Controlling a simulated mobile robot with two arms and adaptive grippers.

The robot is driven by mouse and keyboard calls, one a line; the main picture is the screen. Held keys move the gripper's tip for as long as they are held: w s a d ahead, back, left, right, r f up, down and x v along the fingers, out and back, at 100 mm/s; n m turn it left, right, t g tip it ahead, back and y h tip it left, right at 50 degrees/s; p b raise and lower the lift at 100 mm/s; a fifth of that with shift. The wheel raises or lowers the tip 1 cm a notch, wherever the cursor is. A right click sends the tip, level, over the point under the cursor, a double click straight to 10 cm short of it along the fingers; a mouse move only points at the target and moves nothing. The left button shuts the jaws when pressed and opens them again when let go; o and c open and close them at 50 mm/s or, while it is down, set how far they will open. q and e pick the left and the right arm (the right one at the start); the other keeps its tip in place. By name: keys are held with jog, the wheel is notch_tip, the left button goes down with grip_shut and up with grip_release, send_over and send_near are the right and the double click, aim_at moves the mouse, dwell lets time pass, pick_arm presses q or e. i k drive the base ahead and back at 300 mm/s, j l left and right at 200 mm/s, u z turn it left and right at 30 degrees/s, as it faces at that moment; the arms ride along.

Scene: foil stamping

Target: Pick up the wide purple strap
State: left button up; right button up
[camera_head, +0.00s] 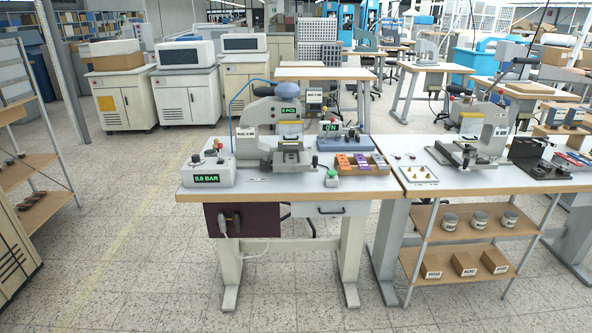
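A purple strap (361,161) lies in a small wooden tray (367,172) at the right end of the near workbench, beside orange pieces (343,162). The pieces are small at this distance, so I cannot tell the straps' widths apart. Neither of my grippers is in view.
The near workbench (230,189) carries a stamping press (290,150), a grey control box (209,175) reading 0.0 BAR and a green button box (332,179). A second bench (500,182) with another press adjoins it on the right. The tiled floor (150,260) in front is clear.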

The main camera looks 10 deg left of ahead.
aim_at(364, 165)
jog(key=z, duration=0.35)
jog(key=i+j+z, duration=0.6)
jog(key=j, duration=0.3)
jog(key=i+j+z, duration=0.25)
jog(key=k+j, duration=0.1)
